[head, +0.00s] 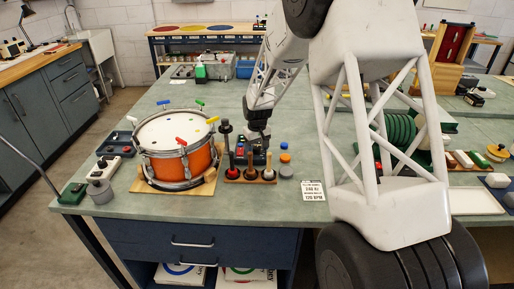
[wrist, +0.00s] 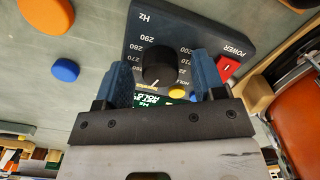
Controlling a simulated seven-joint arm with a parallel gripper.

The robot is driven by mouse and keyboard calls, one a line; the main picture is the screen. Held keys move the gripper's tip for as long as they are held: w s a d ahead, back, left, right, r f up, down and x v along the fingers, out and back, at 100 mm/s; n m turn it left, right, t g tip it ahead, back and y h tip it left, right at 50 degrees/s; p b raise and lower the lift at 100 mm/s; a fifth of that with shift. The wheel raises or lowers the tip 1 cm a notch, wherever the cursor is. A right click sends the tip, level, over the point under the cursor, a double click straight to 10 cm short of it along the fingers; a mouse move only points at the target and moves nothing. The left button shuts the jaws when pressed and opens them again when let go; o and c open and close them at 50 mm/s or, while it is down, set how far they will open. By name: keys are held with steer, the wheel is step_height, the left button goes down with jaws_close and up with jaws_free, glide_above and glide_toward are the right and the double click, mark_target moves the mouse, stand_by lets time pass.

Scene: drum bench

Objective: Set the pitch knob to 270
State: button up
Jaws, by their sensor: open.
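The pitch box is a dark panel (wrist: 200,25) marked Hz, with numbers around a round black pitch knob (wrist: 158,65). 290, 280 and 270 run down the left side; 200 and 210 are on the right. The knob's pale pointer line faces down and slightly left, toward the gripper side; the number there is not readable. My gripper (wrist: 165,78) is open, its blue fingers on the left and right of the knob with a gap on each side. In the head view the box (head: 262,157) is small and partly hidden by my gripper.
A red power switch (wrist: 229,68) and a yellow button (wrist: 176,91) are near the knob. An orange drum (head: 180,160) stands left of the box, and a wooden rack (head: 250,178) of upright tools stands in front. Orange (wrist: 48,14) and blue (wrist: 65,70) round pieces lie beside the box.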

steer(key=c, duration=0.9)
steer(key=shift+m, duration=0.5)
steer(key=m, duration=1)
steer(key=shift+m, duration=0.4)
steer(key=o, duration=0.9)
